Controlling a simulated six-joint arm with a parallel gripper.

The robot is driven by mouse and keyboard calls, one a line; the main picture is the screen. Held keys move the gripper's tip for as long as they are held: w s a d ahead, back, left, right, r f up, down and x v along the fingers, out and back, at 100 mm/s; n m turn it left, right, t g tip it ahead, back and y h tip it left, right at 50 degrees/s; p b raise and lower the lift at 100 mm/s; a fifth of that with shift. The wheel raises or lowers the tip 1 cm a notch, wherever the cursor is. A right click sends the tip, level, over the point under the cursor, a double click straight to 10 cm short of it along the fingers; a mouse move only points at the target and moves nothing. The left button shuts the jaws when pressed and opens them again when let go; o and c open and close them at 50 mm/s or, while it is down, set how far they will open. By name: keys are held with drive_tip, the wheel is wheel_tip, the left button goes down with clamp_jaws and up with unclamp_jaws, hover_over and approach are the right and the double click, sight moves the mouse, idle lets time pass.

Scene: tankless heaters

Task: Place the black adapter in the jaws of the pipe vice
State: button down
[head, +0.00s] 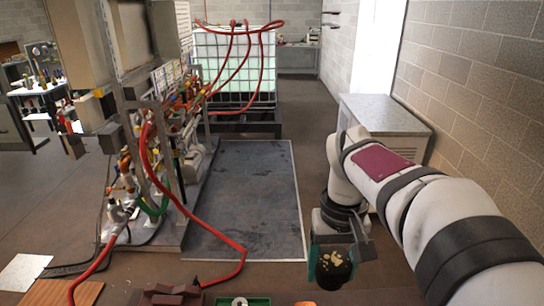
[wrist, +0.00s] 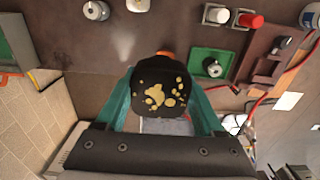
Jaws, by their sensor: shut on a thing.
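My gripper (head: 332,258) hangs at the lower right of the head view, beyond the front edge of the bench. Its teal fingers are shut on the black adapter (head: 334,274), a dark block with yellowish spots on its face. In the wrist view the adapter (wrist: 160,97) sits between the two fingertips (wrist: 160,80), held at its sides. An orange thing (wrist: 165,53) shows just behind it, partly hidden.
A green tray (wrist: 196,69) with a grey ring fitting (wrist: 212,67) lies beside a brown compartmented holder (wrist: 262,72). White and red cylinders (wrist: 250,20) stand at the top. A red hose (head: 215,240) crosses the floor mat (head: 255,205). A grey cabinet (head: 385,112) stands behind my arm.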

drive_tip(key=shift+w+a+r, duration=0.1)
drive_tip(key=shift+a+r, duration=0.1)
drive_tip(key=shift+r, duration=0.25)
drive_tip(key=s+a+f, duration=0.1)
drive_tip(key=s+f, duration=0.3)
drive_tip(key=f, duration=0.5)
drive_tip(key=s+a+f, duration=0.2)
drive_tip(key=s+f, duration=0.2)
drive_tip(key=f, duration=0.6)
drive_tip(key=s+a+f, duration=0.2)
drive_tip(key=s+f, duration=0.2)
drive_tip(key=f, duration=0.5)
drive_tip(key=shift+s+f, duration=0.15)
drive_tip(key=shift+s, duration=0.1)
unclamp_jaws()
drive_tip(key=shift+f, duration=0.1)
